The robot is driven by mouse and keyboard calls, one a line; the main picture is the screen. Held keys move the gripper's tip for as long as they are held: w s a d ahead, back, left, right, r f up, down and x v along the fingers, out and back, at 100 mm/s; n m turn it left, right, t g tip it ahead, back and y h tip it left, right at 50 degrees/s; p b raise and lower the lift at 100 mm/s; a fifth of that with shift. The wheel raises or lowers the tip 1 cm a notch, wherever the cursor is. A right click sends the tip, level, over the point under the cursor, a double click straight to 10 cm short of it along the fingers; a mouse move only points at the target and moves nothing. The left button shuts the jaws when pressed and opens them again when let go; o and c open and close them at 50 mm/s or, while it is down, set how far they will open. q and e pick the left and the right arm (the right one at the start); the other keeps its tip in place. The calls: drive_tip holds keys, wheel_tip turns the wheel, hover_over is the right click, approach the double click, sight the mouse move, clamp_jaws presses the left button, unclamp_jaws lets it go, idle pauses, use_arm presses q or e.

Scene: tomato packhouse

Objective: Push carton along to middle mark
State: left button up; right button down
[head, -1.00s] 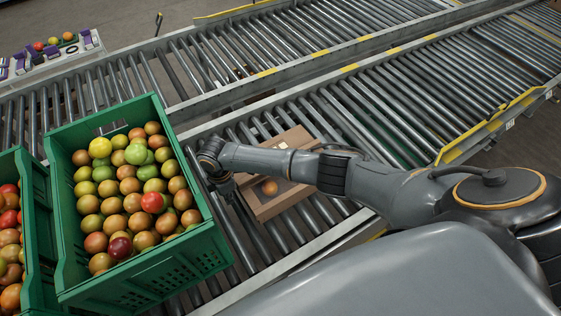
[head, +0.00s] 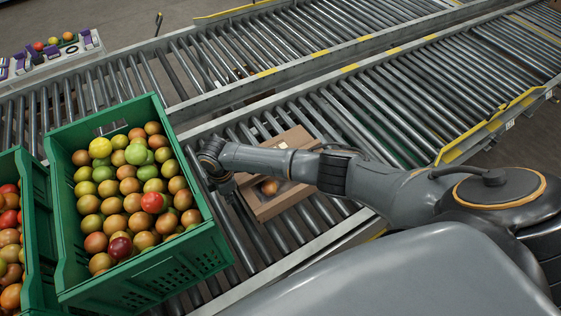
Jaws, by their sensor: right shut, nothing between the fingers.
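The carton (head: 297,140) is a low brown box on the near roller conveyor. My right forearm crosses above it and hides its middle. A tomato (head: 269,187) shows in its near part. My right gripper (head: 220,185) is shut and empty, pointing down at the carton's left side, between the carton and the green crate. I cannot tell whether it touches the carton. Several yellow marks show along the conveyor rail, one of them a yellow mark (head: 349,68) up and to the right of the carton. My left gripper is not in view.
A green crate (head: 150,262) full of tomatoes stands close to the left of my right gripper. Another green crate (head: 32,270) is at the left edge. The rollers (head: 400,105) to the right of the carton are clear. A yellow guard (head: 490,128) edges the conveyor at right.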

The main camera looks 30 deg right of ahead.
sight(259, 182)
drive_tip(key=shift+d+p, duration=0.7)
drive_tip(key=shift+d, duration=2.3)
drive_tip(key=shift+d+p, duration=0.35)
drive_tip(key=shift+d, duration=5.65)
